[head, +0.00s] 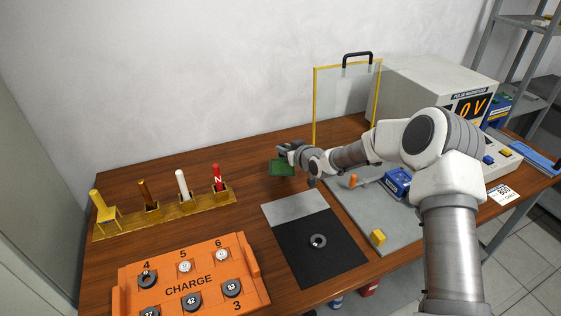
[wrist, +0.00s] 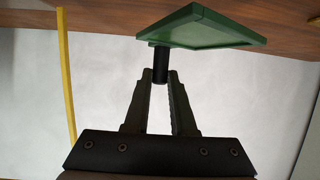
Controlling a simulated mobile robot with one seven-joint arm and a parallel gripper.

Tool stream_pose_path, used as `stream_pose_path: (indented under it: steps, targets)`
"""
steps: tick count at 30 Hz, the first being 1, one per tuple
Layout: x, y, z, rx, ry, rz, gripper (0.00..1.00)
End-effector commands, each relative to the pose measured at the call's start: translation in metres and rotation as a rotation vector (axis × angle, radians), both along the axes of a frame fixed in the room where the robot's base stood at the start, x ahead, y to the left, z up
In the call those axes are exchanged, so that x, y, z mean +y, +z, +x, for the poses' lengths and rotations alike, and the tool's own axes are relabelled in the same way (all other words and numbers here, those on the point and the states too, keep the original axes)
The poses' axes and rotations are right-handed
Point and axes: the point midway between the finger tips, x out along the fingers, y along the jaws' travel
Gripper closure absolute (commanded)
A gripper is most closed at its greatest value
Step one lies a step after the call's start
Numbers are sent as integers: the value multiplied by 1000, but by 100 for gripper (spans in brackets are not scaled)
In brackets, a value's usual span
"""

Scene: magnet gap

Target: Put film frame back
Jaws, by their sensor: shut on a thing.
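The film frame (head: 282,168) is a flat green frame with a short black handle. In the wrist view the green frame (wrist: 210,28) shows at the top, tilted. My gripper (wrist: 161,80) is shut on the frame's black handle. The frame appears clear of other objects. Whether it touches the table cannot be told.
A yellow-edged clear panel (head: 344,97) stands behind the arm. A wooden rack (head: 165,212) holds several coloured pegs at left. An orange CHARGE tray (head: 188,285) is at front left. A black and grey mat (head: 310,250) carries one ring. Bare tabletop lies between rack and mat.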

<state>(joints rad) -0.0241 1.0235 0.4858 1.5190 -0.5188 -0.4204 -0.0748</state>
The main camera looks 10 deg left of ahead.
Motion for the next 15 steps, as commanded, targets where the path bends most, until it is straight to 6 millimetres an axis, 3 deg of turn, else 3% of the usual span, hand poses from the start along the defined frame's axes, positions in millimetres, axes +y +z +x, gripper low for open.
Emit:
stream_pose_path:
  steps: [3,8,15]
  targets:
    - [12,-8,2,0,0,0,100]
    - [15,-15,2,2,-2,0,100]
    - [15,-48,2,1,-1,0,100]
